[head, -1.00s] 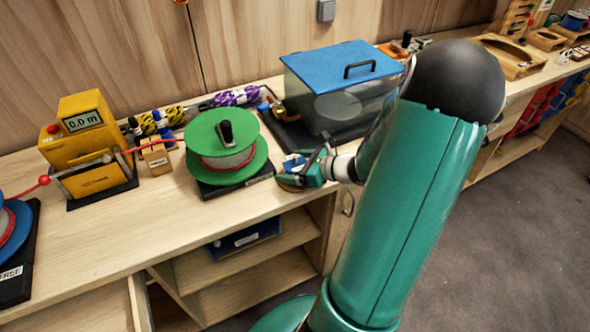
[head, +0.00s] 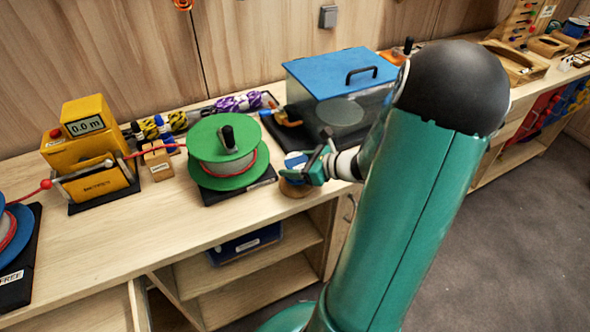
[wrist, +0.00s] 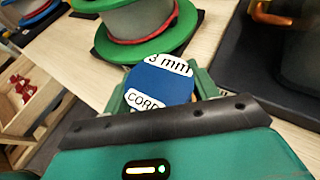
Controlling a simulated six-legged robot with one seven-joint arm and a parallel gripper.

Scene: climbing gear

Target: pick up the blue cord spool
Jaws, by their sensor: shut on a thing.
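The blue cord spool (wrist: 160,85) has a blue round top with white labels reading "3 mm" and "CORD". My gripper (wrist: 158,92) is shut on it, with a green finger on either side. In the head view, the spool (head: 294,160) shows as a small blue and white patch at the tip of my gripper (head: 313,167), just right of the big green reel. A round tan disc (head: 295,189) lies on the bench below it. The fingers hide the spool's lower part, and a gap under it is hard to judge.
The green reel (head: 228,150) stands close to the left of my gripper. A blue-lidded clear box (head: 340,75) on a dark mat is behind. A yellow meter (head: 92,150) and small wooden block (head: 157,160) stand further left. The bench front edge is near.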

